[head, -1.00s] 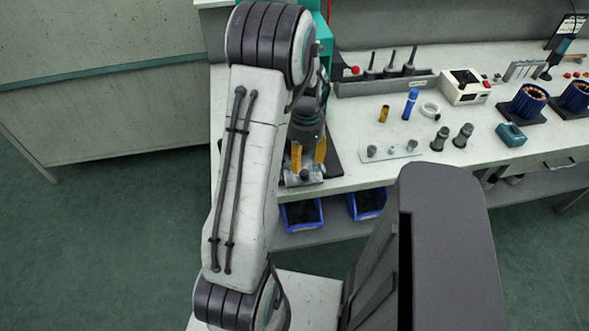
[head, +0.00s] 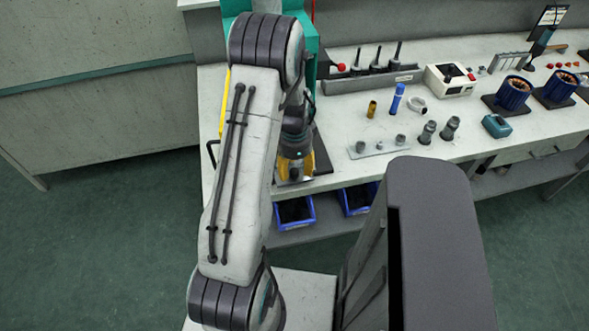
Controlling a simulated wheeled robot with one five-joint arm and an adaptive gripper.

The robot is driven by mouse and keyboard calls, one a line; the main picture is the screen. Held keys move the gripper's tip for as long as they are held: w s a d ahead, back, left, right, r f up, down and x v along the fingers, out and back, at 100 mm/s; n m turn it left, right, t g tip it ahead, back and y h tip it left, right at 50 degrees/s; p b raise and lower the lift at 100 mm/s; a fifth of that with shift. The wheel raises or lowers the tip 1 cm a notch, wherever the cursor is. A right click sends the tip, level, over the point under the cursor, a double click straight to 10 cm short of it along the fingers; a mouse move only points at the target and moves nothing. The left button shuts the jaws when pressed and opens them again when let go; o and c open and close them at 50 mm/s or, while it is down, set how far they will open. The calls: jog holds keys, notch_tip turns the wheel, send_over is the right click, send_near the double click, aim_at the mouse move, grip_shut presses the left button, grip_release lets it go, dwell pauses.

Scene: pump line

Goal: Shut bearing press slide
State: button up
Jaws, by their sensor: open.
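The bearing press (head: 311,42) is a teal-green machine at the back left of the bench, mostly hidden behind my arm. A red ball knob (head: 341,67) shows at its right side. A black handle (head: 211,152) and a yellow strip (head: 223,105) show left of my arm; I cannot tell whether they belong to the slide. My gripper (head: 291,172), with yellow fingers, points down over a dark base plate (head: 322,152) near the bench's front edge. It is open. The slide itself is hidden, so its position and any contact cannot be told.
Right of the press, the bench (head: 345,118) carries a small tray of fittings (head: 377,147), a blue tube (head: 397,99), a white box (head: 449,80) and blue motor stators (head: 513,93). Blue bins (head: 295,212) sit under the bench edge. The floor at left is clear.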

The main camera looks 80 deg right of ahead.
jog(key=shift+f, duration=0.65)
jog(key=shift+c, duration=0.3)
grip_shut()
